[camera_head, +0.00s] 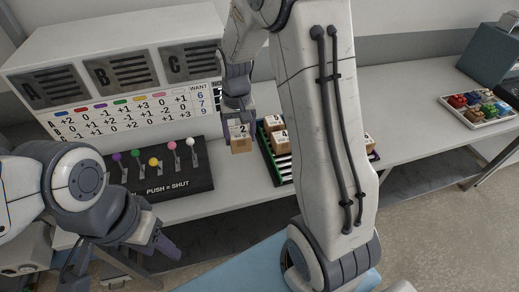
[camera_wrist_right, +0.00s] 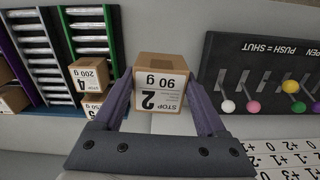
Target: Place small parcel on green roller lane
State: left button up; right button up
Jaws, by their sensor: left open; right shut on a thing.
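The small parcel (camera_head: 241,146) is a brown cardboard box with a white label reading 2. My right gripper (camera_head: 238,118) is shut on it, and it hangs in the air left of the roller lanes. In the right wrist view the parcel (camera_wrist_right: 160,88) sits between the two fingers, its label reading 2 and 90 g. The green roller lane (camera_wrist_right: 90,30) has green rails and pale rollers, left of the parcel there. In the head view the green roller lane (camera_head: 265,154) is partly hidden by my right arm. My left gripper (camera_head: 118,260) is open and empty at the lower left.
Other boxes (camera_wrist_right: 88,76) stand by the lanes, one marked 4, 200 g. A black panel with coloured levers (camera_head: 160,176) lies left of the parcel. A sign board (camera_head: 120,75) stands behind it. A tray of coloured items (camera_head: 478,107) is far right.

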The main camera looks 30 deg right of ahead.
jog(key=s+d+p, duration=0.1)
jog(key=s+d, duration=1.5)
jog(key=d, duration=0.4)
jog(key=shift+n, duration=0.4)
jog(key=w+a+f+p, duration=0.1)
jog(key=w+a+f, duration=0.1)
jog(key=w+a+f+p, duration=0.1)
jog(key=w+a+f, duration=0.1)
jog(key=w, duration=0.1)
jog(key=w+a+f+p, duration=0.1)
jog(key=w+a+f, duration=0.1)
jog(key=w, duration=0.1)
jog(key=shift+w, duration=0.1)
notch_tip(320, 180, down, 4)
jog(key=shift+w+a+r+p, duration=0.1)
jog(key=shift+r+p, duration=0.15)
jog(key=shift+p, duration=0.5)
jog(key=shift+f, duration=0.4)
jog(key=shift+f, duration=0.1)
